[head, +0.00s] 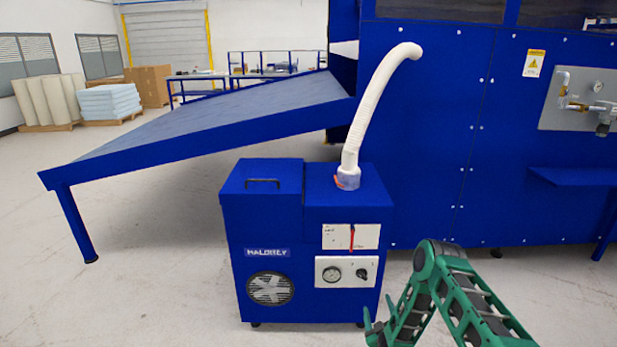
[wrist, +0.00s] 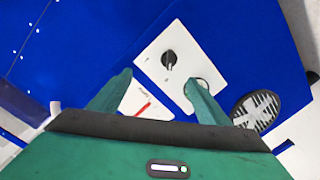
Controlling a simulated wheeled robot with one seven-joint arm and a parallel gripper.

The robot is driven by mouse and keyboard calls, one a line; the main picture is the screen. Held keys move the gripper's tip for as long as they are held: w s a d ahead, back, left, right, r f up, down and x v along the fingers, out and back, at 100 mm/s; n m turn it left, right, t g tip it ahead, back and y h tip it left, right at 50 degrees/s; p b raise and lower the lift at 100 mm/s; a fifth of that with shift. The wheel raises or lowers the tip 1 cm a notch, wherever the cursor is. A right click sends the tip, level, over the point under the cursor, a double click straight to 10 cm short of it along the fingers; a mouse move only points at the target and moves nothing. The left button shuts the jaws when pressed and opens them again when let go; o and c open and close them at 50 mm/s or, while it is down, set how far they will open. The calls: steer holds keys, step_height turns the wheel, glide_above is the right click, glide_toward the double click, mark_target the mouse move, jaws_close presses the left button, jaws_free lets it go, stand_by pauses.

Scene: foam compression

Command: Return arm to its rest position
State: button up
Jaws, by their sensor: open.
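My green gripper (head: 379,309) is low in the head view, in front of the right side of the blue vacuum unit (head: 262,222). Its two fingers are spread apart with nothing between them, as the wrist view (wrist: 158,84) also shows. My arm bends above it at the lower right. In the wrist view, the unit's white panel with a black knob (wrist: 169,60) lies beyond the fingertips. The right finger partly covers the round gauge.
A white hose (head: 376,100) rises from the unit's top and curves right beside the large blue machine (head: 430,140). A sloping blue table (head: 215,115) stands behind on the left. Stacked foam (head: 105,102) sits far left. The floor (head: 130,290) at front left is clear.

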steer(key=w+d+r+m+g+h, duration=0.1)
steer(key=w+d+r+g, duration=0.15)
steer(key=d+r, duration=0.4)
steer(key=w+d+r+m+g+h, duration=0.15)
steer(key=w+d+r, duration=0.25)
steer(key=r, duration=0.6)
steer(key=s+d+r+m+g+h, duration=0.1)
steer(key=s+d+r+m+g, duration=0.1)
steer(key=s+d+r, duration=0.45)
steer(key=s+d+r+m+g+h, duration=0.1)
steer(key=s+d+r+m+g, duration=0.2)
steer(key=r, duration=0.6)
steer(key=s+d+r+m+g, duration=0.1)
steer(key=s+r, duration=0.3)
steer(key=s, duration=0.4)
steer(key=s+d+r+m+g+y, duration=0.1)
steer(key=s+r+g, duration=0.1)
steer(key=s+r, duration=0.35)
steer(key=s+d+r+m+g, duration=0.1)
steer(key=s+r, duration=0.1)
steer(key=s, duration=0.7)
steer(key=s+a+r+m+g+y, duration=0.1)
steer(key=s+a, duration=0.3)
steer(key=s, duration=0.9)
steer(key=s+a+r+m+g+y, duration=0.2)
steer(key=s+a+r+g+y, duration=0.1)
steer(key=s, duration=1)
steer(key=shift+a+r, duration=0.55)
steer(key=shift+a, duration=0.1)
